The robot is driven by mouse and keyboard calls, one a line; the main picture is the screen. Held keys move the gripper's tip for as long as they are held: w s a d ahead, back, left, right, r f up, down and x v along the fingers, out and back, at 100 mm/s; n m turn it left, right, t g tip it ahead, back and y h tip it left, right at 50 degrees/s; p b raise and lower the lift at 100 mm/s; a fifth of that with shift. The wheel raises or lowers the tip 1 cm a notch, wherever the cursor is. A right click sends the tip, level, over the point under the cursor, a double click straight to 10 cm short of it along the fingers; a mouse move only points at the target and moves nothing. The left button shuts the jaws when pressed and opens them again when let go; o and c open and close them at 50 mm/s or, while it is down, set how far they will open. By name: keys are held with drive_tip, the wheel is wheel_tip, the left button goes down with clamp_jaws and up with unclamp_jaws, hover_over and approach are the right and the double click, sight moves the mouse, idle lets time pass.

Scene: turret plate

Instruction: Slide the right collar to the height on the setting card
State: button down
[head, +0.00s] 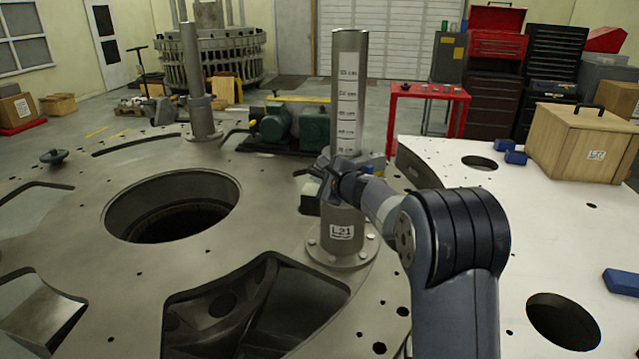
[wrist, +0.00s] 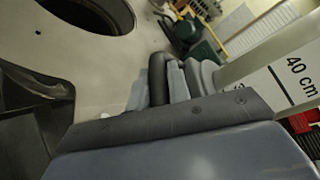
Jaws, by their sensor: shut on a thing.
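The right post (head: 350,50) is an upright grey tube with a white centimetre scale (head: 346,90), bolted to the turret plate (head: 270,228). Its grey collar (head: 373,160) is around the post below the lowest visible scale marks, partly hidden by my arm. In the wrist view the 40 cm mark on the scale (wrist: 290,82) shows just above the collar (wrist: 204,76). My gripper (head: 335,182) is at the collar's left front. In the wrist view my gripper (wrist: 160,88) is shut on the collar's dark handle (wrist: 157,72). I cannot make out a setting card.
The plate has a large round hole (head: 172,208) and a cut-out (head: 255,305) before the right post. Green motors (head: 290,125) stand behind. A wooden box (head: 580,142) is on the pale table at right.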

drive_tip(key=shift+r, duration=0.55)
drive_tip(key=c, duration=1.3)
unclamp_jaws()
drive_tip(key=shift+f, duration=0.15)
drive_tip(key=shift+c, duration=0.2)
drive_tip(key=shift+s, duration=0.1)
drive_tip(key=b+v, duration=0.3)
drive_tip(key=v, duration=0.7)
drive_tip(key=shift+s+d+b, duration=0.15)
drive_tip(key=shift+s+b, duration=0.1)
drive_tip(key=shift+b, duration=0.05)
